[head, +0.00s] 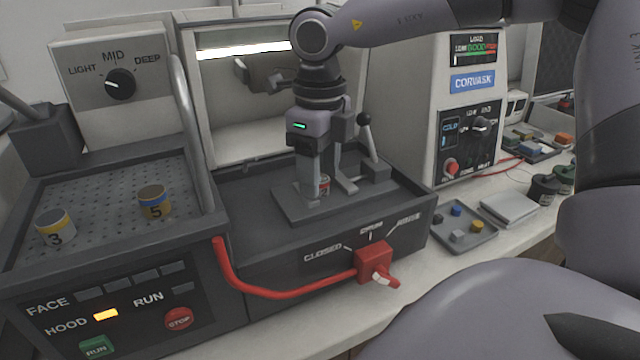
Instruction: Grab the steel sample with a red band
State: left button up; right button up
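A small steel sample with a red band (324,184) stands on the dark plate (290,207) in the middle bay, partly hidden by my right gripper. My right gripper (326,190) points down over it, with one finger on each side. The fingers stand apart, and a gap shows between the sample and the right-hand finger. I cannot tell whether the left-hand finger touches it. My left gripper is not in view.
A lever with a black ball knob (364,119) stands right of the gripper. A red handle (373,263) with a red hose is on the bay's front. A tray of small coloured blocks (463,245) lies on the counter at right. The raised hood (245,48) is behind.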

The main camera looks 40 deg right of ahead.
grip_shut()
jog(key=shift+r, duration=0.15)
